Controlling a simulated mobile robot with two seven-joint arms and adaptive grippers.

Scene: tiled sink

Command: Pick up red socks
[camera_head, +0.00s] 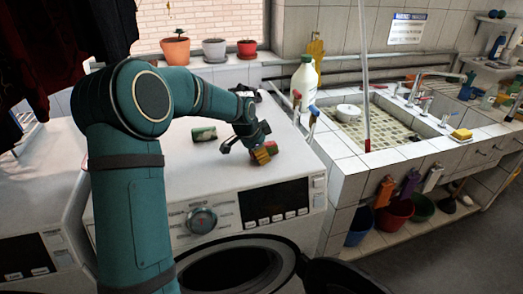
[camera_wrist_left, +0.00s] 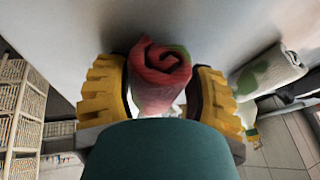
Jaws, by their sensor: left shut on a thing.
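The rolled red sock (camera_wrist_left: 160,75), with a touch of green at its edge, sits between the yellow ridged fingers in the left wrist view. In the head view a small red and green part of the sock (camera_head: 271,147) shows beside the fingers. My left gripper (camera_head: 262,152) is shut on the sock, low over the front right of the white washing machine top (camera_head: 200,160). I cannot tell whether the sock touches the top. My right gripper is not in view.
A white bottle (camera_head: 303,82) stands at the machine's back right. The tiled sink (camera_head: 345,160) is to the right. Potted plants (camera_head: 214,49) line the sill.

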